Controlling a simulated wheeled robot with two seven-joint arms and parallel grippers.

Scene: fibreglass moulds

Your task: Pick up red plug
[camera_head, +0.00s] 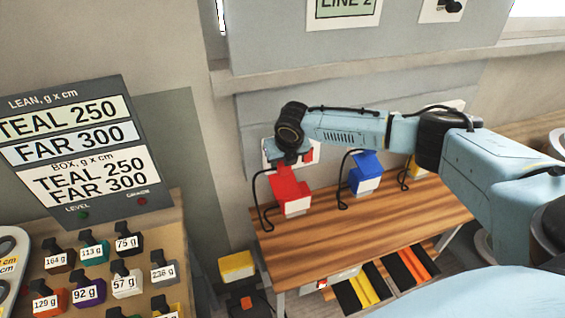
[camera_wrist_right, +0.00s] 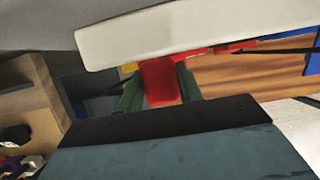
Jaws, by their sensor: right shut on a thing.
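The red plug (camera_head: 284,182) is at the left of the wooden bench, by the wall, above a red-and-white block (camera_head: 297,207). A black cable hangs in a loop at its left. My right gripper (camera_head: 291,160) is over its upper end, shut on it. In the right wrist view the red plug (camera_wrist_right: 160,82) sits between the two green fingers. Whether the plug touches the block or the wall plate behind it, I cannot tell. My left gripper is not in view.
A blue plug (camera_head: 366,170) with its cable stands to the right, and a yellow one (camera_head: 413,170) is partly behind my arm. The wooden bench (camera_head: 345,232) is clear in front. Several labelled weights stand on a board (camera_head: 190,305) at lower left.

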